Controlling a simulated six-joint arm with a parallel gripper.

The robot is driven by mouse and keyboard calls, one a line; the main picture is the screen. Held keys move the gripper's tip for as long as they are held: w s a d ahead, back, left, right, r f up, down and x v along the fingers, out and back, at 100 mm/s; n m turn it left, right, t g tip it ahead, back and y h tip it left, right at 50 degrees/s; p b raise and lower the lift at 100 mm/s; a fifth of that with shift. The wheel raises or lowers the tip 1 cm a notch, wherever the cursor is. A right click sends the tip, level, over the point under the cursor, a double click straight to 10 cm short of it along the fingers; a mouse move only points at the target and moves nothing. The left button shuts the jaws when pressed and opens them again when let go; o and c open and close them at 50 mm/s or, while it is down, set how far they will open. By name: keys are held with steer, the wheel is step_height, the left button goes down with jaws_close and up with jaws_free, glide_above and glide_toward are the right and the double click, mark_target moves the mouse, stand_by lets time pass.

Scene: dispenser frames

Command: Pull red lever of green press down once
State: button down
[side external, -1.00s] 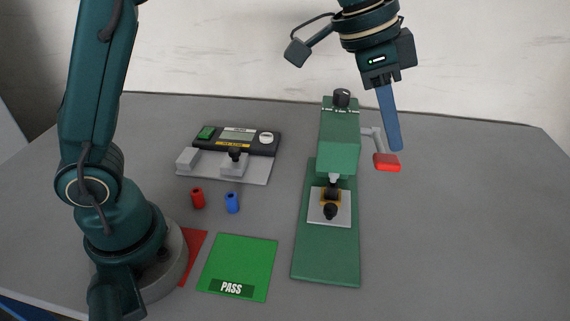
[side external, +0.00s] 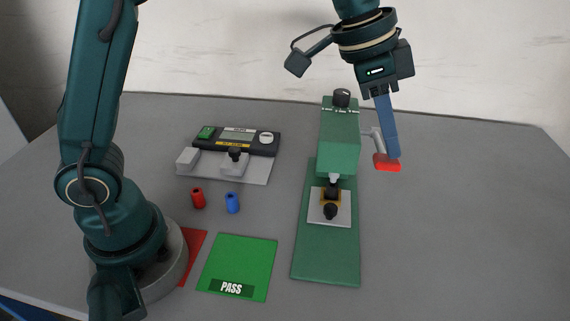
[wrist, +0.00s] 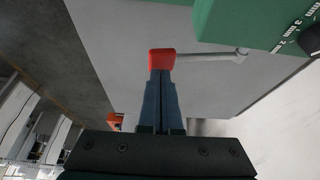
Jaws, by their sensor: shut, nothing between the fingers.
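The green press (side external: 339,140) stands on the table right of centre. Its red lever (side external: 386,165) is a red grip on a grey arm at the press's right side. The red grip also shows in the wrist view (wrist: 161,61), with the grey arm running right to the green body (wrist: 250,20). My gripper (side external: 393,154) has its blue fingers together and empty. Their tips are right at the top of the red grip and overlap it in both views. I cannot tell whether they touch it. A small dark part sits in the press's fixture (side external: 315,213).
A gauge unit (side external: 238,139) on a grey plate stands left of the press. A red cylinder (side external: 198,198) and a blue cylinder (side external: 232,203) stand in front of it. A green PASS mat (side external: 240,258) lies nearer.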

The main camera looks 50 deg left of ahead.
mark_target(382, 158)
steer(key=shift+f, duration=2.3)
steer(key=shift+r, duration=4.65)
steer(key=s+a+r+n+t+y, duration=0.1)
steer(key=s+a+r+n+t, duration=0.2)
steer(key=s+a, duration=0.4)
steer(key=s+a+f+n+y, duration=0.2)
steer(key=s+a+f+n, duration=0.3)
steer(key=s+f, duration=0.5)
steer(key=shift+s+a+f+n+g, duration=0.2)
steer(key=shift+s+a+n+g, duration=0.1)
steer(key=shift+s+n, duration=0.2)
